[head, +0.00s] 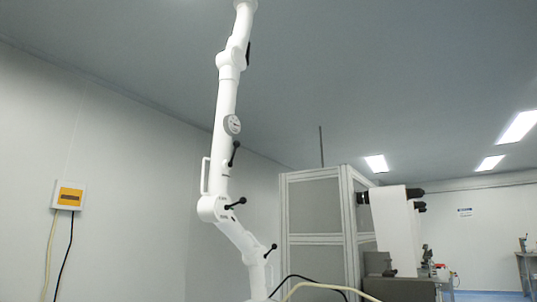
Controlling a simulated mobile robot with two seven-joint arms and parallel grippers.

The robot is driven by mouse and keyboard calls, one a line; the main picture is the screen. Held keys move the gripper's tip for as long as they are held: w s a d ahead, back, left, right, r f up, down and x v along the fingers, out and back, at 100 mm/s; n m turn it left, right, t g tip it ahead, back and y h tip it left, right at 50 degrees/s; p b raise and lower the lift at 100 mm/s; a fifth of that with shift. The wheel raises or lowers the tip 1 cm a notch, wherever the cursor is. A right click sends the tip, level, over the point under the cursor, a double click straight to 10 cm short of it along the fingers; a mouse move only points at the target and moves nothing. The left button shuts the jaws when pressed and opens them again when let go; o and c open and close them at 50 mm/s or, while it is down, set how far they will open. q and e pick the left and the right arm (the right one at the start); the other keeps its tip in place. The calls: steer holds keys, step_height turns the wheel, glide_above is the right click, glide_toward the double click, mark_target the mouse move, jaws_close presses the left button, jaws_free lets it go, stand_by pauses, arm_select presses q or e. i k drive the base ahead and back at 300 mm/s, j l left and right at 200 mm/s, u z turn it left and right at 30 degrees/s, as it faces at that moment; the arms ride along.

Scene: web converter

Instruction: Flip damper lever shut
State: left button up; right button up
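A white jointed extraction arm (224,130) rises from the bottom middle of the head view to the top edge. Several black ball-ended levers sit on it: an upper one (235,155) slanting along the tube, one at the elbow joint (236,204) sticking out to the right, and a lower one (270,251) near the base. A round grey dial or knob (232,124) sits above the upper lever. I cannot tell which lever is the damper lever or whether it is open or shut. Neither of my grippers is in view.
A framed grey cabinet (318,225) stands behind the arm. A white device with black eyepiece-like parts (394,232) stands at right. Cables (330,287) loop past the arm's base. A yellow-fronted wall box (69,196) hangs at left. The space left of the arm looks clear.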

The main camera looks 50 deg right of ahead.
mark_target(236, 143)
steer(key=z, duration=1.25)
steer(key=i+l, duration=1.35)
steer(key=i, duration=0.15)
steer(key=k+l+z, duration=0.05)
steer(key=l, duration=0.05)
